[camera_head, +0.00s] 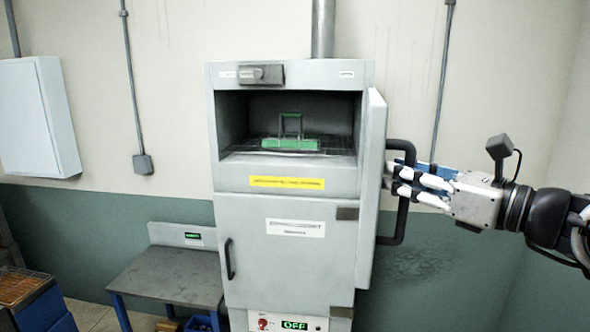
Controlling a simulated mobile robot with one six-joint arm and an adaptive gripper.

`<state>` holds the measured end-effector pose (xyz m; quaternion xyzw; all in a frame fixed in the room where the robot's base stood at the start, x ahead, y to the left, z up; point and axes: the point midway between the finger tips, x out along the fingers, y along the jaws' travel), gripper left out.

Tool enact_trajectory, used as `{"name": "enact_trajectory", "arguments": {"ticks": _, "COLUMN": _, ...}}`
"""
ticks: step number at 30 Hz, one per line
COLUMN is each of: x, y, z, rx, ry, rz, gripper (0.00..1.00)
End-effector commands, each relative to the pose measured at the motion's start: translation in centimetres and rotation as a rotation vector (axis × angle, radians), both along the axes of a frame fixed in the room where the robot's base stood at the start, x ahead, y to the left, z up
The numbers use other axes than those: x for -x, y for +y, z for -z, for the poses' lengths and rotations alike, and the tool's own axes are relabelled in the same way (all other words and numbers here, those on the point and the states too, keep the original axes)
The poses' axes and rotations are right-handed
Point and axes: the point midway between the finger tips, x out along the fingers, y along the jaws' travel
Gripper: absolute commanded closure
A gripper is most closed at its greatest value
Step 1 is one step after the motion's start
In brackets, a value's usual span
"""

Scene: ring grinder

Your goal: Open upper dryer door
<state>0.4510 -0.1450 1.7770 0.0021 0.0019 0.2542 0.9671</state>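The grey dryer cabinet (290,178) stands against the wall. Its upper door (374,150) is swung open to the right and seen nearly edge-on. The upper chamber shows inside, with a green item (290,143) on a wire rack. A black bar handle (401,226) sits on the right side of the open door. My gripper (392,180) comes in from the right, with its fingers at the upper part of this handle. The fingers overlap the handle in the picture; whether they close on it is unclear.
The lower door (285,250) is shut, with a small black handle at its left. A low table (165,277) stands at the left of the dryer, and a blue bin (35,305) at the lower left. The wall to the right is clear.

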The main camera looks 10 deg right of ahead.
Motion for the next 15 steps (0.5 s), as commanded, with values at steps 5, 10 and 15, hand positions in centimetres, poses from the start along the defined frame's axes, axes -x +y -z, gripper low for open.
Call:
{"name": "enact_trajectory", "arguments": {"ticks": 5, "x": -0.03, "y": -0.04, "z": -0.12, "rx": 0.001, "ry": -0.003, "rz": 0.002, "gripper": 0.65}}
{"name": "enact_trajectory", "arguments": {"ticks": 10, "x": -0.04, "y": -0.06, "z": -0.17, "rx": 0.001, "ry": -0.004, "rz": 0.003, "gripper": 0.65}}
{"name": "enact_trajectory", "arguments": {"ticks": 15, "x": 0.2, "y": -0.27, "z": -0.19, "rx": 0.002, "ry": -0.005, "rz": 0.005, "gripper": 0.65}}
